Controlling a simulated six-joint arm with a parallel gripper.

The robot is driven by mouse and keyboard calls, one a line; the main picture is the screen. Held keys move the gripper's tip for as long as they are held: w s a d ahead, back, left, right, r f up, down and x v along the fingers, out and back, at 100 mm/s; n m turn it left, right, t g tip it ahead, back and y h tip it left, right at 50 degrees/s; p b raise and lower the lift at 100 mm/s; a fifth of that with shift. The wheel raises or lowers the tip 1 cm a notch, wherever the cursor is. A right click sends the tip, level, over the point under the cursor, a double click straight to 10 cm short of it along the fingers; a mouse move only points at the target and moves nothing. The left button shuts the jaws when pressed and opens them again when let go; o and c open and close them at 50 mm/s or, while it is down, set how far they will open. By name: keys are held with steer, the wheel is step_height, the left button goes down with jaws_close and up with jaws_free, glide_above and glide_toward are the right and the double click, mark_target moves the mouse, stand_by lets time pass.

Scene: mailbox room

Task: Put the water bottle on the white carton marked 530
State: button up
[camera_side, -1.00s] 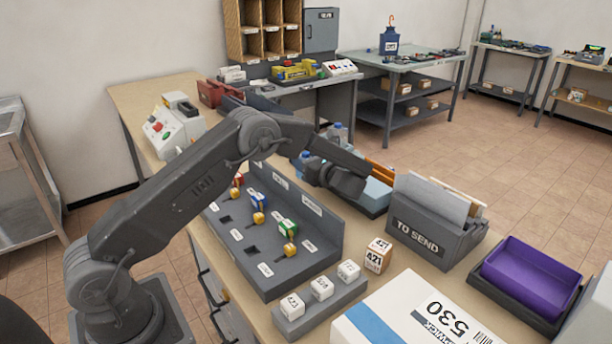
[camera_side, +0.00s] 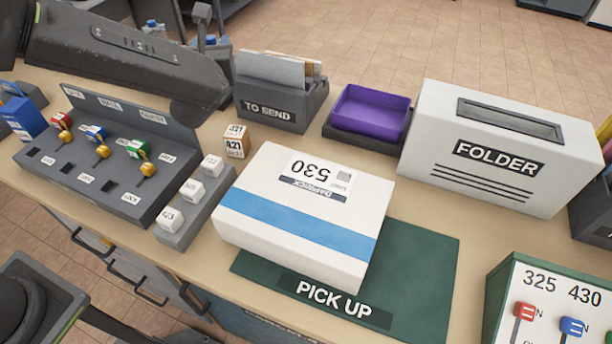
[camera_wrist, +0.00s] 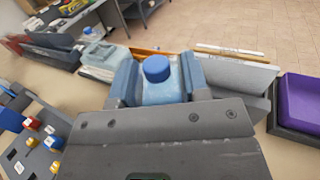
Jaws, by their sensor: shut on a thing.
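The water bottle (camera_wrist: 163,92), clear with a blue cap, sits between the two fingers of my gripper (camera_wrist: 158,76) in the wrist view. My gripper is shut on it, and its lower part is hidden. In the side view my arm largely covers the gripper area at the top left. The white carton marked 530 (camera_side: 260,184), with a blue stripe, lies flat on the green PICK UP mat (camera_side: 425,270). Its top is bare apart from its labels. The bottle is beyond the carton, apart from it.
The TO SEND file box (camera_side: 288,108), purple tray (camera_side: 370,112) and white FOLDER box (camera_side: 500,150) stand behind the carton. A small 421 box (camera_side: 236,142), a block rack (camera_side: 188,212) and a key panel (camera_side: 100,160) are left of it. A switch box (camera_side: 560,300) is front right.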

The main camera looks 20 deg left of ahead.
steer(key=s+d+m+t+h, duration=0.2)
steer(key=s+d+m+h, duration=0.3)
steer(key=s+d+h, duration=0.4)
steer(key=y, duration=0.1)
glide_above(304, 170)
step_height(304, 170, down, 6)
steer(key=shift+f, duration=2.1)
steer(key=shift+f, duration=0.1)
steer(key=o, duration=1)
